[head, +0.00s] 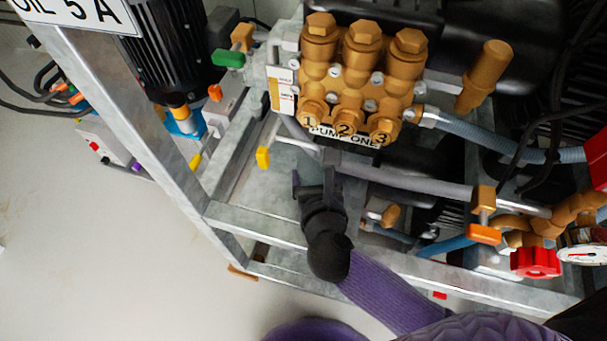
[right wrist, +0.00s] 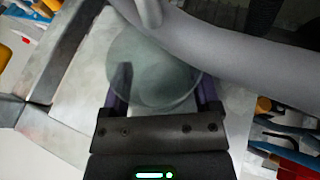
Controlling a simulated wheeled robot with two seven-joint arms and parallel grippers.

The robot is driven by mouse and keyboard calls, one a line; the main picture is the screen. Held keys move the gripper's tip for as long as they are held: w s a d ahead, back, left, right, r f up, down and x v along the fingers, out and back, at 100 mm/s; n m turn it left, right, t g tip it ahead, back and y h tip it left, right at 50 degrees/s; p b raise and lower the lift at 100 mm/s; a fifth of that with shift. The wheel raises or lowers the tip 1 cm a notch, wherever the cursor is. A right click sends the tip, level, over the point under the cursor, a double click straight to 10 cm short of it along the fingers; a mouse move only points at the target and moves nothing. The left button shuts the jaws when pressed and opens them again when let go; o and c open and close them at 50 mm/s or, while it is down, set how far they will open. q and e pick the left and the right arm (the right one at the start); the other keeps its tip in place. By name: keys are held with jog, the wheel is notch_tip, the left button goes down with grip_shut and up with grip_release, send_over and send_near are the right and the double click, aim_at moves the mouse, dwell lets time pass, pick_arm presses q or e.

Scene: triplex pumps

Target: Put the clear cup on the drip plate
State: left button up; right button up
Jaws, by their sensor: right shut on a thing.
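In the right wrist view, the clear cup (right wrist: 150,62) is a round, see-through greenish vessel between the fingers of my right gripper (right wrist: 162,95). The gripper is shut on it. In the head view, my right gripper (head: 312,178) is low in front of pump one, over a flat grey metal plate (head: 262,182) inside the frame. I cannot make out the cup there. The plate also shows in the right wrist view (right wrist: 85,105). It may be the drip plate; no label shows. I cannot tell whether the cup touches it. My left gripper is not in view.
The brass pump (head: 362,75) labelled PUMP ONE stands just beyond the gripper. A thick grey hose (head: 405,180) crosses close to the gripper and partly covers the cup in the wrist view (right wrist: 225,45). A yellow-handled valve (head: 263,157) is at left. Frame rails (head: 255,224) run in front.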

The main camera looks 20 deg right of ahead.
jog(key=shift+a+f, duration=0.1)
jog(key=shift+f, duration=0.15)
jog(key=shift+r+p, duration=0.1)
jog(key=shift+p, duration=0.2)
jog(key=shift+f, duration=0.2)
jog(key=o, duration=0.9)
jog(key=shift+o, duration=0.7)
jog(key=shift+s+r, duration=0.1)
jog(key=shift+r, duration=0.25)
jog(key=p+v, duration=0.4)
jog(key=v, duration=0.6)
jog(key=shift+s+r+p, duration=0.15)
jog(key=shift+s+p, duration=0.2)
jog(key=shift+s, duration=0.05)
jog(key=shift+s+r, duration=0.1)
jog(key=shift+s, duration=0.25)
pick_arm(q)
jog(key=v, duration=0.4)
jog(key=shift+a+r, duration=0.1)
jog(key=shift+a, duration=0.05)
pick_arm(e)
jog(key=shift+s+a, duration=0.1)
jog(key=shift+s, duration=0.05)
